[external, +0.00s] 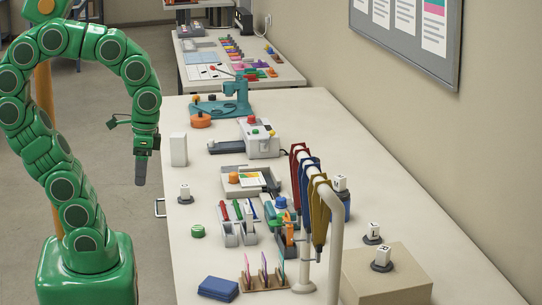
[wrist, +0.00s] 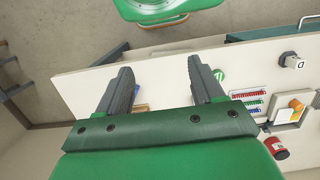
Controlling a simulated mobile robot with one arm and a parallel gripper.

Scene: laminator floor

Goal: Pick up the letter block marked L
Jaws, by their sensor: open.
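Several white letter blocks on dark round bases stand on the long table. One block (external: 185,191) is near the left edge, another (external: 340,184) sits beyond the hanging straps, a third (external: 374,230) is at the right, and a fourth (external: 382,255) is on a tan box. The letters are too small to read surely, so I cannot tell which is L. In the wrist view a block (wrist: 297,62) at upper right shows a D-like letter. My gripper (external: 141,172) points down near the table's left edge, apart from the blocks. Its fingers (wrist: 161,82) are open and empty.
A white upright box (external: 178,149) stands close to my gripper. Hanging straps (external: 310,190) on a white post (external: 334,240), a pen holder (external: 237,232) and a tan box (external: 388,277) crowd the near table. The table's right side beyond the straps is fairly clear.

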